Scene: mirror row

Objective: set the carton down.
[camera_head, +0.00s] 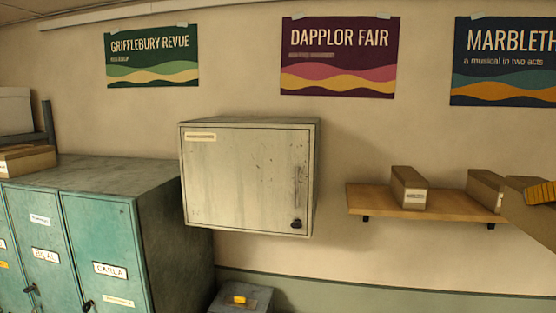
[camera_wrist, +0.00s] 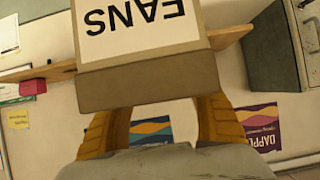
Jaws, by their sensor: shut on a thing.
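A brown carton with a white label reading FANS, upside down in the wrist view (camera_wrist: 145,88), is held between the yellow fingers of my gripper (camera_wrist: 160,110). In the head view, my gripper (camera_head: 540,192) is at the right edge, with the held carton (camera_head: 530,215) cut off by the frame. The wooden wall shelf (camera_head: 375,198) is just left of and behind it; the shelf also shows in the wrist view (camera_wrist: 232,36), partly hidden by the carton. I cannot tell whether the carton touches the shelf.
A labelled carton (camera_head: 408,188) stands on the shelf's left half, and another (camera_head: 485,188) at its right. Bare shelf shows between them. A small red object (camera_wrist: 33,87) shows in the wrist view.

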